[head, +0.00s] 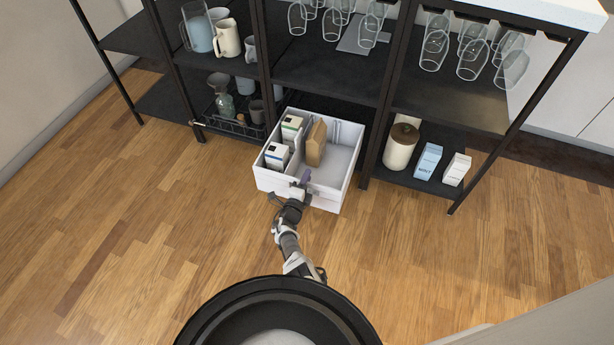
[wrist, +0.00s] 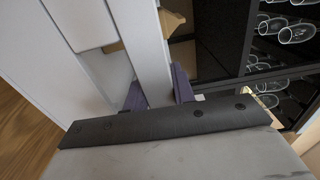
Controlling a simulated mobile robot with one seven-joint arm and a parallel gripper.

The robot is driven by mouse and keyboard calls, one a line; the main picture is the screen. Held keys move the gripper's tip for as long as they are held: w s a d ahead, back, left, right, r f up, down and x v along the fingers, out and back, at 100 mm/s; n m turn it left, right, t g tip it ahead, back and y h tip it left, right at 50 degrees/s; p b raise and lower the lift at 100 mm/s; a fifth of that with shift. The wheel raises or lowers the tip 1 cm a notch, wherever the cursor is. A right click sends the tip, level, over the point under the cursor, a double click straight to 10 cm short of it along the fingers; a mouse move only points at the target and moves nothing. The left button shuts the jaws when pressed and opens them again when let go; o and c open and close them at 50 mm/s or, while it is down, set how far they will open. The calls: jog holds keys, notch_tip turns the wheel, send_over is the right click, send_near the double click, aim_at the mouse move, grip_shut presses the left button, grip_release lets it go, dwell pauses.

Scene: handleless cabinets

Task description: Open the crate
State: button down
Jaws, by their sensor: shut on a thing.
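The white crate (head: 265,178) is on the lowest level of the dark shelf unit and sticks out in front of it, its open top showing. Inside are two white cartons and a brown package (head: 316,144). My gripper (head: 304,180) is at the crate's front wall. In the wrist view, the gripper's purple fingers (wrist: 158,92) stand on either side of the white wall (wrist: 146,50) and are shut on it.
A wire rack (head: 235,125) with a bottle and mugs is left of the crate. A shelf post stands close at the right, then a canister (head: 401,148) and two cartons. The wooden floor (head: 130,210) in front is clear.

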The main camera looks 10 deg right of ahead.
jog(key=c, duration=1.2)
grip_release()
jog(key=shift+o, duration=0.2)
jog(key=shift+a, duration=0.1)
